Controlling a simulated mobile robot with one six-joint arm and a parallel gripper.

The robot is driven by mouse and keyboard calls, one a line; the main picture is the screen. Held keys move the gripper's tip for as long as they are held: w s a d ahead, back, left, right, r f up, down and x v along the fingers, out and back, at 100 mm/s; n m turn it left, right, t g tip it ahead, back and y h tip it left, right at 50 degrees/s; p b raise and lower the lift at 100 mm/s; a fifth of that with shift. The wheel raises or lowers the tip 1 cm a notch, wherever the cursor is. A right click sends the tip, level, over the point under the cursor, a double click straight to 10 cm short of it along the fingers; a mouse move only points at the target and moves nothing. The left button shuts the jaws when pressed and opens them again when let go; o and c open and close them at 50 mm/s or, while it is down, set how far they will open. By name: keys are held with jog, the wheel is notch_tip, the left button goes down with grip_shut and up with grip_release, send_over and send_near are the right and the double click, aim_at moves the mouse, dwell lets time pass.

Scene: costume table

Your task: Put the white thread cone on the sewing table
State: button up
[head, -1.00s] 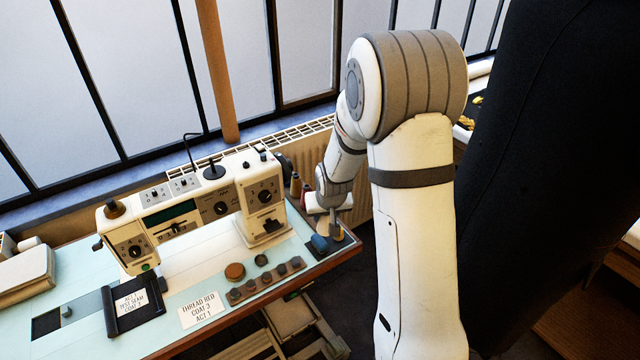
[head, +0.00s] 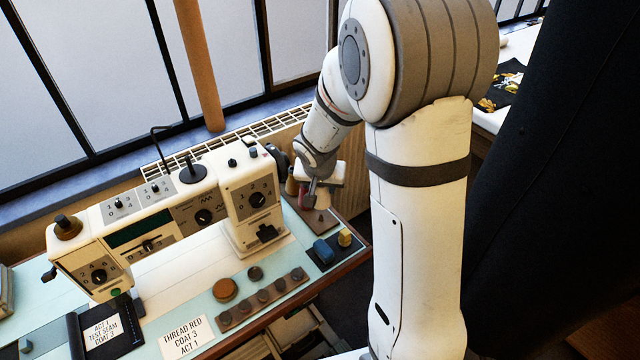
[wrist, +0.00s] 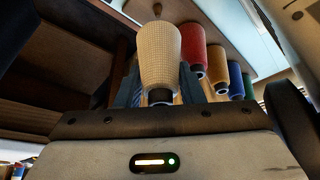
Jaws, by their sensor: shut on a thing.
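The white thread cone (wrist: 158,55) is cream, textured and dark at its narrow end. In the wrist view it sits between the fingers of my gripper (wrist: 160,92), which is shut on it. In the head view my gripper (head: 308,198) is over the right end of the sewing table (head: 195,304), beside the sewing machine. I cannot pick out the white cone there; the arm and gripper cover that spot. The sewing table has a pale blue top with a brown edge.
Red (wrist: 192,45), yellow (wrist: 217,66), blue and green cones stand close beyond the white one. The cream sewing machine (head: 205,215) fills much of the table. A label (head: 186,338), a button strip (head: 262,299) and a blue item (head: 323,250) lie in front.

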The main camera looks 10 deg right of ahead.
aim_at(320, 194)
jog(key=shift+f+b, duration=1.8)
jog(key=shift+f, duration=1.05)
jog(key=shift+f+b, duration=0.2)
jog(key=shift+b, duration=0.25)
jog(key=shift+b, duration=0.3)
jog(key=o, duration=1.1)
jog(key=p+v, duration=0.1)
jog(key=v, duration=0.6)
jog(key=shift+s+a+r, duration=0.1)
jog(key=shift+s+r, duration=0.1)
jog(key=shift+r, duration=0.15)
